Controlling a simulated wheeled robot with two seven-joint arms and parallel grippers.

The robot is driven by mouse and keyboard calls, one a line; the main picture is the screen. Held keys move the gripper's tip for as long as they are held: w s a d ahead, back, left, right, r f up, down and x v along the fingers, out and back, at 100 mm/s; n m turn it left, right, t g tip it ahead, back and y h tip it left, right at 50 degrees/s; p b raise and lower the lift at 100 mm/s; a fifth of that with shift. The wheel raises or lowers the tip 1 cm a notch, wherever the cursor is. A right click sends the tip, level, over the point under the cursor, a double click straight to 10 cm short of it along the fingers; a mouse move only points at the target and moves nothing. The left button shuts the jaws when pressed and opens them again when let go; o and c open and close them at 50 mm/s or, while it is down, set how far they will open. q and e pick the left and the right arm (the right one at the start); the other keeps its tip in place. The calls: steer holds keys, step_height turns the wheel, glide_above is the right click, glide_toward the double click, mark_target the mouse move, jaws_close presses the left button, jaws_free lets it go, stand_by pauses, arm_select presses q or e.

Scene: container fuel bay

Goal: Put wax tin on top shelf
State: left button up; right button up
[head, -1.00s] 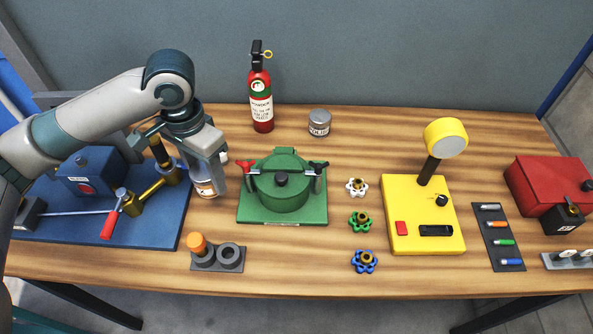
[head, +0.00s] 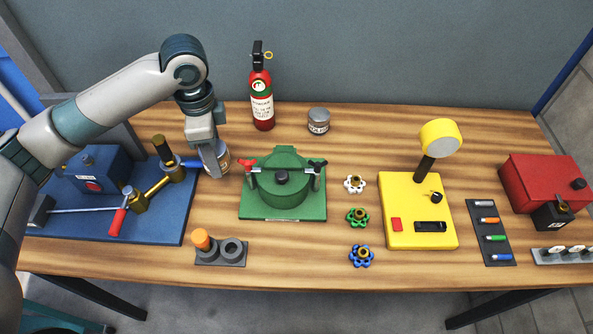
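My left gripper (head: 217,161) is left of the green hatch unit, with its fingers around a small round tin (head: 220,158) that has a pale and orange-brown label. The fingers hide much of this tin, and its label cannot be read. Another small grey tin (head: 319,121) with a dark label band stands upright at the back of the table, right of the fire extinguisher, apart from the gripper. I cannot read which tin is the wax tin. No shelf shows in the head view. My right gripper is out of view.
A red fire extinguisher (head: 262,99) stands at the back. The green hatch unit (head: 310,208), blue valve board (head: 165,232), yellow lamp box (head: 410,195) and red box (head: 535,180) occupy the wooden table (head: 330,273). The table's back middle right is clear.

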arm_select(q)
steer(key=shift+f, duration=0.1)
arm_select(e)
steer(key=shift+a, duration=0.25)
arm_select(q)
steer(key=shift+f, duration=0.25)
step_height(320, 180, down, 5)
steer(key=shift+s+r+p, duration=0.1)
steer(key=shift+r+p, duration=0.1)
steer(key=shift+p, duration=0.7)
steer(key=shift+f, duration=0.45)
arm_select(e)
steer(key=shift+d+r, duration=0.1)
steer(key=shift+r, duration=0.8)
arm_select(q)
steer(key=shift+f+p, duration=0.3)
steer(key=shift+f, duration=0.3)
steer(key=shift+f+p, duration=0.35)
steer(key=shift+f, duration=0.95)
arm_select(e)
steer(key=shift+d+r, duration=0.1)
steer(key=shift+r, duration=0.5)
